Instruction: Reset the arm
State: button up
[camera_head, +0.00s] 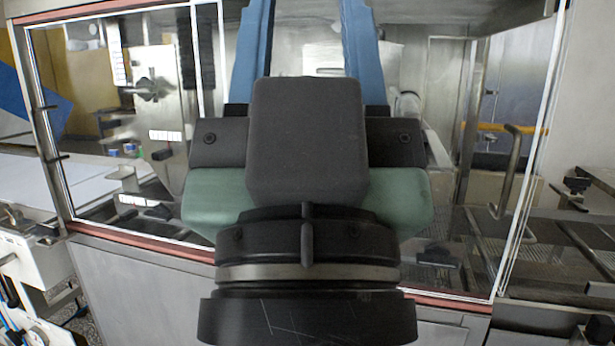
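My gripper (308,40) fills the middle of the head view, seen from behind. Its black and green body points up the picture, with a dark grey block on its near side. Two blue fingers stand wide apart at the top, and their tips are cut off by the upper edge. I see nothing held in the visible part of the gap. My gripper is in front of a glass-fronted machine (140,290) and hides its middle. I cannot tell the distance between them.
The machine's glass panes have metal frames and a reddish lower rail (140,248). A curved metal handle (512,170) is at the right. A metal rack (580,235) stands at the far right. White equipment (30,280) is at the lower left.

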notch_tip(320, 180, up, 22)
jog(key=p, duration=1.9)
jog(key=shift+f, duration=0.2)
jog(key=shift+f, duration=0.15)
